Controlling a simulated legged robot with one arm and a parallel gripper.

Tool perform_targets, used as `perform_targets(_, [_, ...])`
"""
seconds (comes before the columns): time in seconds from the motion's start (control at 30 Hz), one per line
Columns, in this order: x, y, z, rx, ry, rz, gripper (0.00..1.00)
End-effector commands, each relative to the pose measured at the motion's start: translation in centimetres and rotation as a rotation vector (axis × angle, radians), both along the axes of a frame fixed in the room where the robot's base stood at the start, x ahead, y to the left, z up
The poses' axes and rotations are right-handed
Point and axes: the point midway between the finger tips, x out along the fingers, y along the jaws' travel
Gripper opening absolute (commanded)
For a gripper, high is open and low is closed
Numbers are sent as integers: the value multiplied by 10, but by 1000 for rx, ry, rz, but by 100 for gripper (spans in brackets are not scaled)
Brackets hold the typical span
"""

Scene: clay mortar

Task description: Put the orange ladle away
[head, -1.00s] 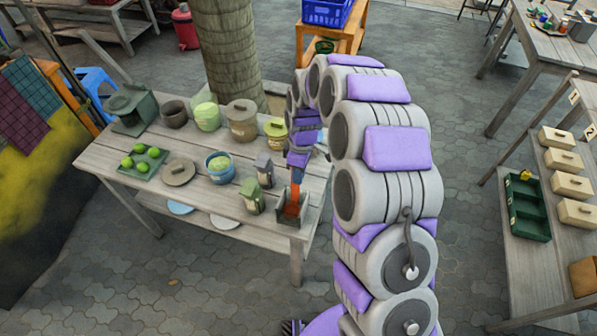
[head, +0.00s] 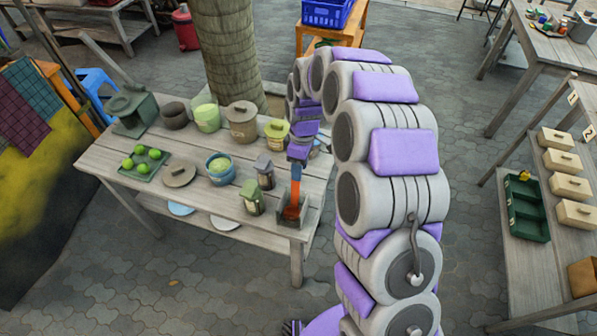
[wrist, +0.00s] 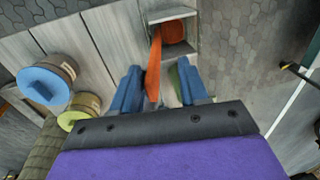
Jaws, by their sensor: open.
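The orange ladle (head: 293,209) rests with its bowl in a grey open-topped holder (head: 284,220) at the table's front right corner, its handle rising from it. In the wrist view the ladle (wrist: 154,62) shows its handle running from the holder (wrist: 187,49) towards my gripper. My gripper (wrist: 160,77) is open, with one blue finger on each side of the handle. Whether a finger touches the handle cannot be told. In the head view my gripper (head: 296,172) is small, above the ladle, and the upper handle is partly hidden by it.
Beside the holder stand a green canister (head: 252,198) and a grey canister (head: 265,171). Several lidded pots, a blue bowl (head: 220,168) and a tray of green fruit (head: 144,163) fill the table. A shelf with a green divided box (head: 527,208) and drawers stands at right.

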Motion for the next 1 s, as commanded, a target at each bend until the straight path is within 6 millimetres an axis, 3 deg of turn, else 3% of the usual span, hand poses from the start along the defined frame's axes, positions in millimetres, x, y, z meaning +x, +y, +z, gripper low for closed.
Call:
perform_targets(0.1, [6, -1, 31, 1, -8, -1, 44])
perform_targets(0.5, [16, -6, 112, 1, -3, 0, 44])
perform_targets(0.7, [19, -7, 132, 0, -2, -1, 44])
perform_targets(1.0, [16, -8, 138, -1, 0, -8, 44])
